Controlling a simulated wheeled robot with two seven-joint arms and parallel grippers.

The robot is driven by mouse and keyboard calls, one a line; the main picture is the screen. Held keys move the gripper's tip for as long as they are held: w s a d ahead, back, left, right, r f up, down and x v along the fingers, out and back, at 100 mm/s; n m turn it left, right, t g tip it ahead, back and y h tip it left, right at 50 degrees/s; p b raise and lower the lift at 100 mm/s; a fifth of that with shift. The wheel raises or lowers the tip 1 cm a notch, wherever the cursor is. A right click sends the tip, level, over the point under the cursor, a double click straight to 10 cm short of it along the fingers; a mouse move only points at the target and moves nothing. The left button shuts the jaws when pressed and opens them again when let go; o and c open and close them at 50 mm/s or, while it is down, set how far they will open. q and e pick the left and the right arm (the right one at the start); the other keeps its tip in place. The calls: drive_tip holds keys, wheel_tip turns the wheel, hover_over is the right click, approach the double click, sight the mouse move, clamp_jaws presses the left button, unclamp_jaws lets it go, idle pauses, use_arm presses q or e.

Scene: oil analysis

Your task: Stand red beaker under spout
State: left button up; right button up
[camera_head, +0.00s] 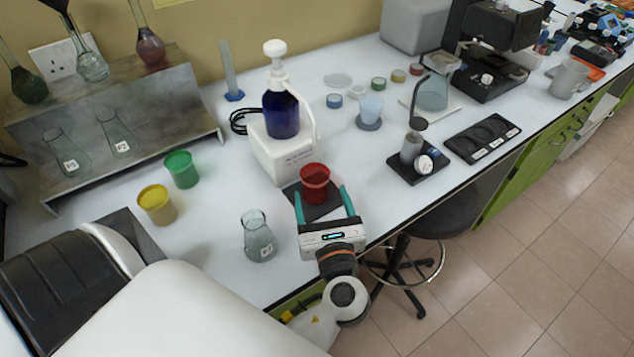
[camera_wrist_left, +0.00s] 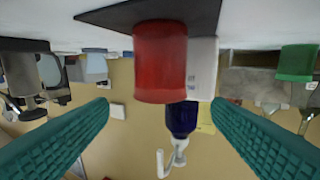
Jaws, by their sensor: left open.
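The red beaker (camera_head: 314,178) stands upright on a dark square pad (camera_head: 325,212) in front of the white dispenser base (camera_head: 277,155). A blue bottle (camera_head: 281,118) with a white pump head (camera_head: 275,50) sits on that base. Its white spout tube (camera_head: 312,110) curves down on the beaker's side. My left gripper (camera_head: 322,193) is open, with its teal fingers pointing at the beaker from the front. In the left wrist view, which is upside down, the red beaker (camera_wrist_left: 160,62) appears between the spread fingers with gaps on both sides. My right gripper is not in view.
A yellow beaker (camera_head: 157,204), a green beaker (camera_head: 182,169) and a glass flask (camera_head: 258,237) stand to the left. A metal rack (camera_head: 160,125) holds glassware behind them. A black stand (camera_head: 419,168) lies to the right. The table edge is close in front.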

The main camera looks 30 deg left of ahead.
use_arm(q)
drive_tip(key=v, duration=0.4)
drive_tip(key=shift+s+d, duration=0.3)
idle(0.3)
